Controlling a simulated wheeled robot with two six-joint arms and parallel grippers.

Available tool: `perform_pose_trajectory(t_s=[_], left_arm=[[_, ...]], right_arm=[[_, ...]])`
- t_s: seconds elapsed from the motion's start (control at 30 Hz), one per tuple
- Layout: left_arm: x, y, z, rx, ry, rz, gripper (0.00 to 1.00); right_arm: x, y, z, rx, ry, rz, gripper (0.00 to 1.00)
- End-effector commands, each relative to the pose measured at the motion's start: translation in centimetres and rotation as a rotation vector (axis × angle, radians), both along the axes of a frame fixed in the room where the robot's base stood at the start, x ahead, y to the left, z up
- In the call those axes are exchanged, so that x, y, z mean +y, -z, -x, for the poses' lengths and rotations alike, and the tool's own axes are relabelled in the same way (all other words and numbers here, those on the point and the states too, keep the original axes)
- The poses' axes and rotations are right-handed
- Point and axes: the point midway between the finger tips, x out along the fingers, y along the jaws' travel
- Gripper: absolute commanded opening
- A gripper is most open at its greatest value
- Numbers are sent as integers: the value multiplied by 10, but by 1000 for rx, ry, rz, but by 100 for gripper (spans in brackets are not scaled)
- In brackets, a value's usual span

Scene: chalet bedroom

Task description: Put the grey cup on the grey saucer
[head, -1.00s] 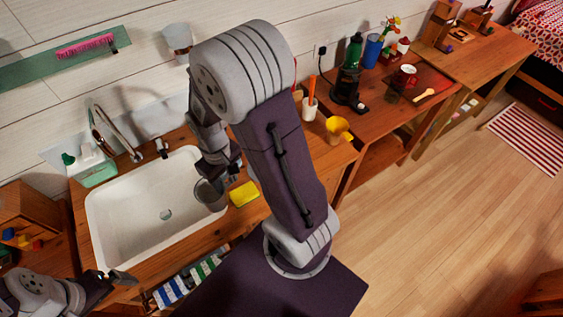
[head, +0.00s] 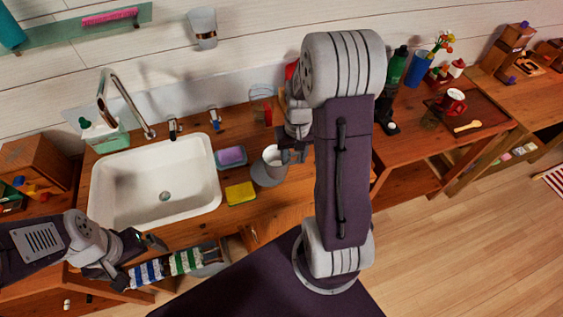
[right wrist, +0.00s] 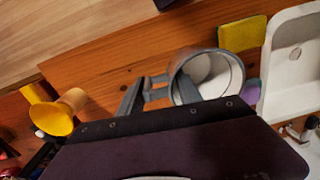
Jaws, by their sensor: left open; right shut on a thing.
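The grey cup (head: 274,158), pale inside, is upright at the counter right of the sink. My right gripper (head: 289,156) is shut on its handle side; in the right wrist view the fingers (right wrist: 158,93) meet beside the cup (right wrist: 180,66). The grey saucer (head: 260,176) lies directly below the cup in the head view, mostly showing to the cup's left and front. I cannot tell whether the cup touches it. In the right wrist view the cup hides most or all of the saucer. My left gripper (head: 143,252) is open and empty in front of the sink.
A yellow sponge (head: 240,193) and a purple soap bar (head: 231,156) on a dish lie between saucer and sink (head: 165,205). Bare counter shows in front of the saucer.

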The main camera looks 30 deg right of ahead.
Motion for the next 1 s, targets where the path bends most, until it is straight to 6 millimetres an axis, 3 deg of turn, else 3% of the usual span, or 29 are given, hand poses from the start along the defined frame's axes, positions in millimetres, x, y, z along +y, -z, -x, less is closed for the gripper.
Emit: perform_pose_trajectory(t_s=[0.1,0.27,0.4,0.63,1.0], left_arm=[[0,-4,0,0,0,0,100],[0,-5,0,0,0,0,100],[0,-5,0,0,0,0,100],[0,-7,0,0,0,0,100],[0,-4,0,0,0,0,100]], right_arm=[[2,17,-28,2,-3,-1,0],[2,27,-47,0,-1,0,0],[2,32,-48,1,0,0,0],[2,67,-47,2,-1,-1,0],[2,73,-48,-1,-1,0,0]])
